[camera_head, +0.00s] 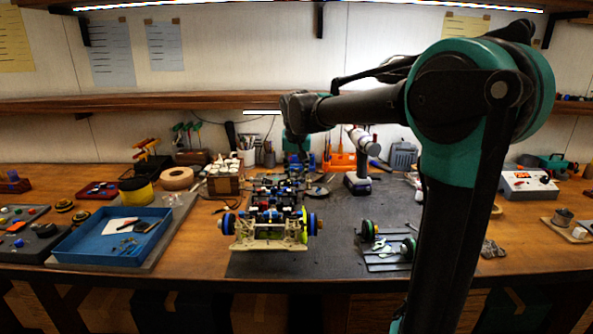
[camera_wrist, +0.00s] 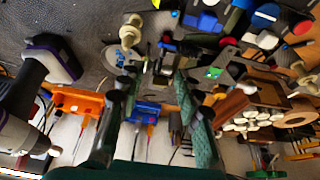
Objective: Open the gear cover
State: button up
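The RC car chassis (camera_head: 268,228) sits on the dark mat with its light-coloured bumper toward the front edge and blue-rimmed wheels at its sides. My gripper (camera_wrist: 157,78) hangs over the back part of the car, fingers pointing down. In the wrist view its two teal fingers are apart, with grey and dark car parts showing beyond and between the tips. I cannot tell whether the fingers touch anything. I cannot pick out the gear cover with certainty; in the head view my gripper and the car's own parts hide that area.
A blue tray (camera_head: 113,238) with small parts lies at left. A cordless drill (camera_head: 360,165) stands behind right of the car, also in the wrist view (camera_wrist: 38,75). An orange holder (camera_wrist: 78,102) is close by. A parts rack (camera_head: 388,250) with wheels lies right of the car.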

jog(key=shift+c, duration=0.2)
grip_shut()
jog(key=shift+w+r, duration=0.1)
jog(key=w+r+g, duration=0.1)
jog(key=g, duration=0.1)
jog(key=w+r+g, duration=0.1)
jog(key=g, duration=0.1)
jog(key=shift+g, duration=0.3)
jog(key=shift+w+r+g, duration=0.2)
jog(key=shift+w+g, duration=0.3)
jog(key=shift+g, duration=0.55)
jog(key=shift+w+r+g, duration=0.2)
jog(key=shift+w+g, duration=0.25)
jog(key=shift+g, duration=0.6)
jog(key=shift+o, duration=0.2)
grip_release()
